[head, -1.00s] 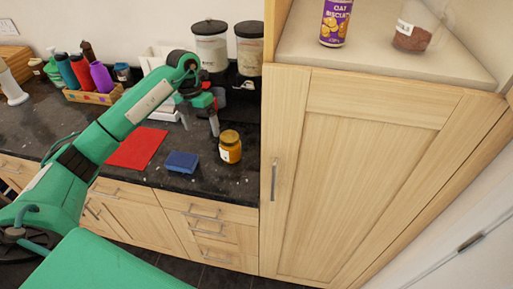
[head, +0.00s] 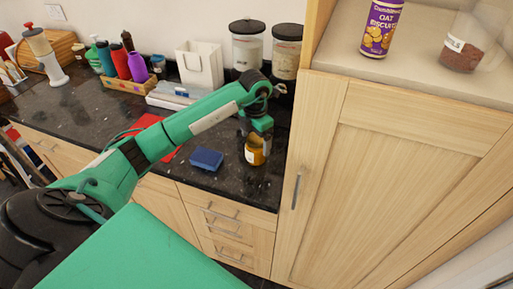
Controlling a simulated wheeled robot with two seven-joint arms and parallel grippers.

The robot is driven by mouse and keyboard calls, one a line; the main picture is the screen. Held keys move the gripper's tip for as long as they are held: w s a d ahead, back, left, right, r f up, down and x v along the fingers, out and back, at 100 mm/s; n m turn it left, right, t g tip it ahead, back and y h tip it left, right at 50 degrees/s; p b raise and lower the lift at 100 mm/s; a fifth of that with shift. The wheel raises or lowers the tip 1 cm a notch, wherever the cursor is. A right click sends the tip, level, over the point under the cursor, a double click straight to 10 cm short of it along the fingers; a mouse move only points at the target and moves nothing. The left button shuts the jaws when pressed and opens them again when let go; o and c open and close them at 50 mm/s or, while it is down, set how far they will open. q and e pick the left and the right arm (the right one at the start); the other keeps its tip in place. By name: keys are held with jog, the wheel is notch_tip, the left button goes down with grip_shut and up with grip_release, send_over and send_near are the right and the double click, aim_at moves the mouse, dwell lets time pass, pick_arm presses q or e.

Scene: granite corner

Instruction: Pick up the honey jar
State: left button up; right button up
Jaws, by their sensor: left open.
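The honey jar (head: 254,157) is a small amber jar standing upright on the dark granite counter, near the tall cupboard. My left gripper (head: 257,143) is right above and around the jar's top, pointing down and open. It hides the jar's lid and upper part. I cannot tell whether the fingers touch the jar. My right gripper is not in view.
A blue sponge-like block (head: 206,159) lies just left of the jar, with a red cloth (head: 152,124) beyond it. Two glass canisters (head: 247,50) stand behind. The tall wooden cupboard (head: 385,190) bounds the right side. A crate of bottles (head: 128,86) stands farther left.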

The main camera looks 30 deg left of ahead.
pick_arm(q)
jog(key=shift+d+f+p, duration=0.1)
jog(key=shift+f+p, duration=0.25)
notch_tip(320, 180, down, 4)
jog(key=shift+r+p, duration=0.25)
jog(key=shift+p, duration=0.5)
jog(key=shift+f, duration=0.35)
jog(key=shift+w, duration=0.1)
jog(key=shift+c, duration=0.2)
jog(key=c, duration=1.4)
